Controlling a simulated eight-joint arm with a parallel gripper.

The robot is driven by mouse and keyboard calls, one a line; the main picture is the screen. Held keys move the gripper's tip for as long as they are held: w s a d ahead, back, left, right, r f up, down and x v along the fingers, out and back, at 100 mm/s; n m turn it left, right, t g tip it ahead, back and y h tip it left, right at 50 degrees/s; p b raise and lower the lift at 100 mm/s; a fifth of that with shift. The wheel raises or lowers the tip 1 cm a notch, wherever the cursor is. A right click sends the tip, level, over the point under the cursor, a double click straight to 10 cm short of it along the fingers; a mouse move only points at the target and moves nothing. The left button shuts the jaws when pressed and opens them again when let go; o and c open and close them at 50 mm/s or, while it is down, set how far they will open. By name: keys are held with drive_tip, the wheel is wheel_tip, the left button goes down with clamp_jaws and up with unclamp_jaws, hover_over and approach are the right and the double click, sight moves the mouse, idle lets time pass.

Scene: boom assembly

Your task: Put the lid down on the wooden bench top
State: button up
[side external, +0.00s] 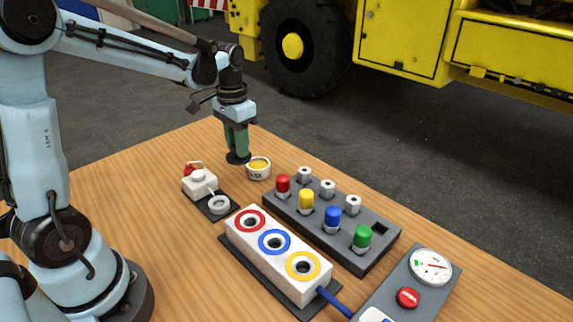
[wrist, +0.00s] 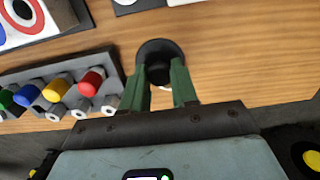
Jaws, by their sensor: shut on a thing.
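The lid (side external: 238,158) is a black round disc at the tips of my gripper (side external: 237,149). My gripper points down with its green fingers shut on the lid. In the wrist view the lid (wrist: 160,52) shows beyond the fingertips (wrist: 166,76), over the wooden bench top (wrist: 220,60). In the side view it is low over the bench top (side external: 130,165), just left of a small white open pot (side external: 258,169) with yellow contents. I cannot tell whether the lid touches the bench or has a small gap below it.
A white device with a red part (side external: 200,182) stands left of the lid. A grey block (side external: 345,250) with coloured caps and a white box with three coloured rings (side external: 270,278) lie nearer the camera. A gauge panel (side external: 425,285) is at right.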

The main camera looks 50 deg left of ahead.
sight(235, 160)
drive_tip(key=shift+s+d+f, duration=0.1)
drive_tip(key=shift+s+f, duration=0.1)
drive_tip(key=shift+s, duration=0.35)
drive_tip(key=shift+f, duration=2.25)
drive_tip(key=shift+f, duration=0.95)
drive_tip(key=shift+f, duration=0.35)
drive_tip(key=shift+f, duration=0.3)
drive_tip(key=o, duration=1)
drive_tip(key=shift+r, duration=0.1)
drive_tip(key=shift+r, duration=3.95)
